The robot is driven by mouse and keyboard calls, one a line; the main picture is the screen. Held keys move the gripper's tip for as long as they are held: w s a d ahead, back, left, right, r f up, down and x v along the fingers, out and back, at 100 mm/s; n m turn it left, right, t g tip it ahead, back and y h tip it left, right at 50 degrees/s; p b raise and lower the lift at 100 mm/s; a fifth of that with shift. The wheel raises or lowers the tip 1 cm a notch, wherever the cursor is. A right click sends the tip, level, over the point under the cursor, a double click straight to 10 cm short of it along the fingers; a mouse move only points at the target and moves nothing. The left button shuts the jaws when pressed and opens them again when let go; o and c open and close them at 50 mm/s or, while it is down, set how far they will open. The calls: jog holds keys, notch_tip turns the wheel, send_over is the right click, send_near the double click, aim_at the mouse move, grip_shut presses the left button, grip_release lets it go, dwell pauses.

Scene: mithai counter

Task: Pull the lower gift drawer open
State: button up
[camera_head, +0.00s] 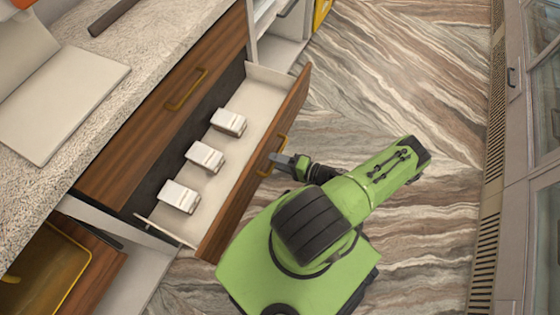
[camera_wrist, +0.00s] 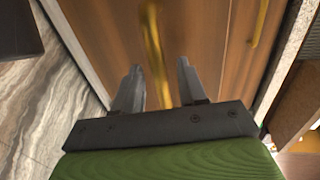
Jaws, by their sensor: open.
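The lower gift drawer (camera_head: 258,165) stands pulled out from the counter in the head view, with its white inside showing. Several small pale boxes lie in it in a row. Its brass handle (camera_head: 271,156) is on the wooden front. My gripper (camera_head: 281,160) is at this handle, in front of the drawer face. In the wrist view the handle (camera_wrist: 154,50) runs between the two open fingers of my gripper (camera_wrist: 158,85). I cannot tell whether either finger touches it.
The upper drawer (camera_head: 150,130) is shut and has its own brass handle (camera_head: 187,89). The stone countertop (camera_head: 110,105) bears a pale board (camera_head: 62,110). A brass-coloured tray (camera_head: 45,270) lies lower left. The marbled floor (camera_head: 410,60) is clear toward the cabinets on the right.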

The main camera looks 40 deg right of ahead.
jog(key=p+v, duration=0.1)
jog(key=v, duration=1.4)
jog(key=shift+s, duration=0.4)
